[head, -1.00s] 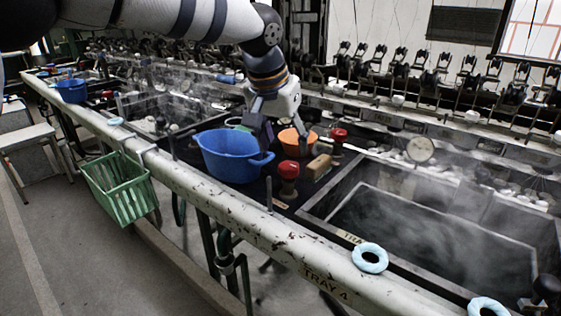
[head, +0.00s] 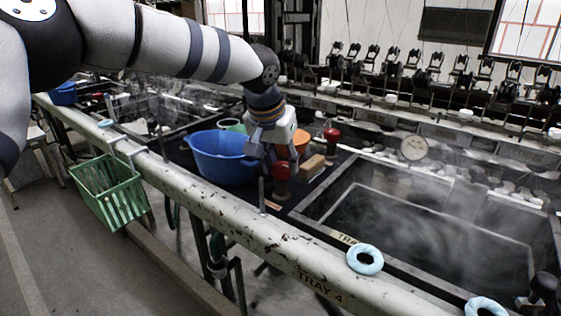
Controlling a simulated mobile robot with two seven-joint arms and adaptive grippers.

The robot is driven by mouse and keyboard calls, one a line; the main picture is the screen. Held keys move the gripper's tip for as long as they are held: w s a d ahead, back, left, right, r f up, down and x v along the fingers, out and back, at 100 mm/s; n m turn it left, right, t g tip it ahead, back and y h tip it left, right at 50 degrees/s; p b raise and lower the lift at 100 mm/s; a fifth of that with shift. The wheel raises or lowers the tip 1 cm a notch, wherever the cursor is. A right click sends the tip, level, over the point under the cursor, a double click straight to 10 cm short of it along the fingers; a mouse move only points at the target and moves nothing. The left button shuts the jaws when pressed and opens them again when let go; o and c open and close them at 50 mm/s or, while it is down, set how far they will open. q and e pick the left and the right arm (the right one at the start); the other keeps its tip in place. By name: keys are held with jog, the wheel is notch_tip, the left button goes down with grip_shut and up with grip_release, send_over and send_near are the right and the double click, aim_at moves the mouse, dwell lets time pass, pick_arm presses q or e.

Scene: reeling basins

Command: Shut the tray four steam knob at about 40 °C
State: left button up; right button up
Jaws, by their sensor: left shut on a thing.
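My left gripper (head: 278,164) reaches down from above, with its fingers on either side of the front red knob (head: 281,173). It is shut on that knob, whose dark stem stands on the black ledge beside tray four. A second red knob (head: 332,134) stands farther back, clear of the gripper. The tray four basin (head: 330,209) lies to the right and is steaming. A round dial (head: 414,148) is at its back edge; its reading is too small to tell. My right gripper is not in view.
A blue tub (head: 222,160) stands just left of the gripper, and an orange bowl (head: 301,141) is behind it. A tan block (head: 312,167) lies right of the front knob. A green basket (head: 108,190) hangs from the front rail; a pale blue ring (head: 365,260) lies on it.

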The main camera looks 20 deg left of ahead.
pick_arm(q)
jog(key=shift+a+m+h, duration=0.1)
jog(key=shift+m+h, duration=0.3)
jog(key=shift+m, duration=0.6)
jog(key=shift+w+f+m+h, duration=0.1)
jog(key=shift+m+h, duration=0.2)
jog(key=shift+m, duration=0.6)
jog(key=m+g+h, duration=0.1)
jog(key=m, duration=0.2)
jog(key=shift+f+b, duration=0.1)
jog(key=shift+b, duration=0.2)
jog(key=shift+m+g+b, duration=0.3)
jog(key=shift+m+g, duration=0.1)
jog(key=shift+m, duration=0.5)
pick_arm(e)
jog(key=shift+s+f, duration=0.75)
pick_arm(q)
jog(key=shift+m+h, duration=0.3)
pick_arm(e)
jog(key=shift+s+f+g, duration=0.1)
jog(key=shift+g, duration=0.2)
pick_arm(q)
jog(key=o, duration=1.1)
jog(key=shift+o, duration=0.2)
